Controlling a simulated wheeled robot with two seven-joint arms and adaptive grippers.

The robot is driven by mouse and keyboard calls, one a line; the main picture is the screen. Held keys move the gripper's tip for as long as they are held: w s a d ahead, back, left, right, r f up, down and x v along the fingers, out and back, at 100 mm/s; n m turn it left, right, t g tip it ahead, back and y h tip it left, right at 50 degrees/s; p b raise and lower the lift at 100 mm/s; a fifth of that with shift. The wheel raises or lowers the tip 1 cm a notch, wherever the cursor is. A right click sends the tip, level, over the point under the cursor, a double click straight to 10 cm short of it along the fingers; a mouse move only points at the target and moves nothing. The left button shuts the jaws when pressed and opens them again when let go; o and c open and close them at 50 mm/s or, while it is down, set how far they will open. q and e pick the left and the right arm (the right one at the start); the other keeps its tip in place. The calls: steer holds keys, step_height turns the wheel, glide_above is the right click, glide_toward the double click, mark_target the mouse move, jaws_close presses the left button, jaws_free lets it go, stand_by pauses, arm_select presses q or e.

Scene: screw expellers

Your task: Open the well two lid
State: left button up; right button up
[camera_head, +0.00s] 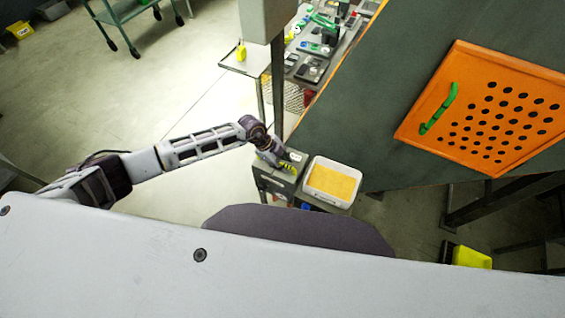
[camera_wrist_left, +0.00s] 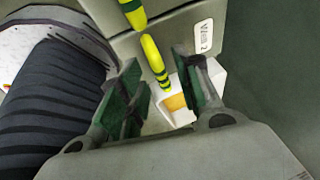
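The well two lid (camera_wrist_left: 185,22) is a grey top with a white label reading "Well 2" (camera_wrist_left: 203,37) in the left wrist view. A yellow-and-black striped handle (camera_wrist_left: 155,62) shows on it, between my two fingertips in the picture. I cannot tell how close the fingers are to it in depth. My left gripper (camera_wrist_left: 160,72) is open, its green pads apart and touching nothing that I can see. In the head view the left gripper (camera_head: 272,158) is over the grey box (camera_head: 272,186), at the striped handle (camera_head: 289,167). My right gripper is not in view.
A white tray (camera_head: 318,195) with yellow-orange material stands right beside the box. A second striped piece (camera_wrist_left: 133,13) shows at the top of the wrist view. A dark green machine wall with an orange perforated panel (camera_head: 480,110) rises to the right. Open floor lies left.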

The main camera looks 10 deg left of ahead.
arm_select(q)
steer(key=shift+f, duration=0.15)
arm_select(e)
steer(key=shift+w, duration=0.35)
arm_select(q)
jaws_close()
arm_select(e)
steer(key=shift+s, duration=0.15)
